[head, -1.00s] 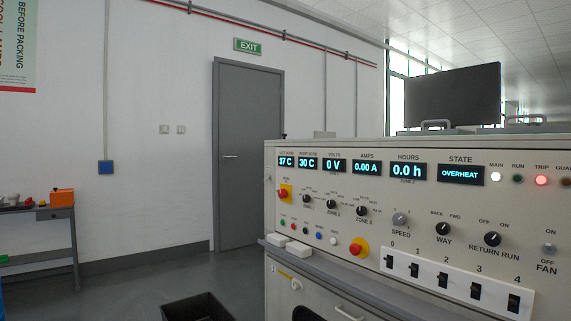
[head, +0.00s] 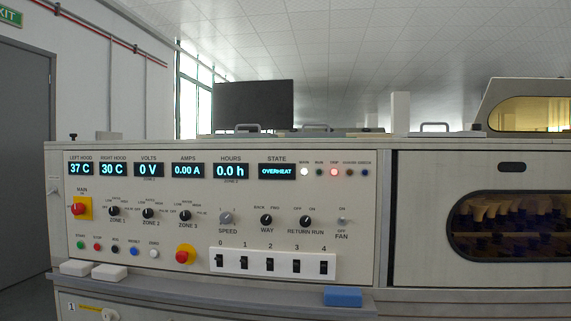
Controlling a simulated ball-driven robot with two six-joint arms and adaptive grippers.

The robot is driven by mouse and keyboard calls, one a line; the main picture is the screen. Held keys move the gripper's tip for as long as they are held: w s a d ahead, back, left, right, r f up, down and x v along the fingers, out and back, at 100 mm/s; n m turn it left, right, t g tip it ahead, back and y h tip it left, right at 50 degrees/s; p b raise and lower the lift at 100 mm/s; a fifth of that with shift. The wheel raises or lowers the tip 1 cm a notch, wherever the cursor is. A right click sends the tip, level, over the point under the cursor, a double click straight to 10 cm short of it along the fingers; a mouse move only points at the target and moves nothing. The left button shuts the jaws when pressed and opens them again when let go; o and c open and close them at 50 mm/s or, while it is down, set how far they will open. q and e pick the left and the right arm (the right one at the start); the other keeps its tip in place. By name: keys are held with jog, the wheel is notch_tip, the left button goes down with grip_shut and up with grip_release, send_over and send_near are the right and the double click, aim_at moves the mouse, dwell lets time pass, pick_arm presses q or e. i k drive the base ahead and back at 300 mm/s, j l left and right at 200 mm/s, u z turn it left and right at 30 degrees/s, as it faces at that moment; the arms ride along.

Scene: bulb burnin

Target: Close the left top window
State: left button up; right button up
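A dark upright panel (head: 253,106) stands on top of the machine at its left side; it may be the left top window standing open, but I cannot tell for sure. A low frame with a grey handle (head: 240,128) lies at its foot. A second flat frame with a handle (head: 435,127) lies on the top further right. Neither of my grippers shows in the head view.
The control console (head: 210,220) fills the front, with its state display (head: 277,171) reading OVERHEAT. A hood with a yellowish window (head: 530,112) rises at the right. An oval window (head: 510,226) below shows rows of bulbs. A blue block (head: 342,296) lies on the front ledge.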

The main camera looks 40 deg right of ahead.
aim_at(498, 90)
jog(key=k+l+z, duration=0.1)
jog(key=l+z, duration=0.15)
jog(key=l, duration=0.65)
jog(key=l+z, duration=0.3)
jog(key=l, duration=0.65)
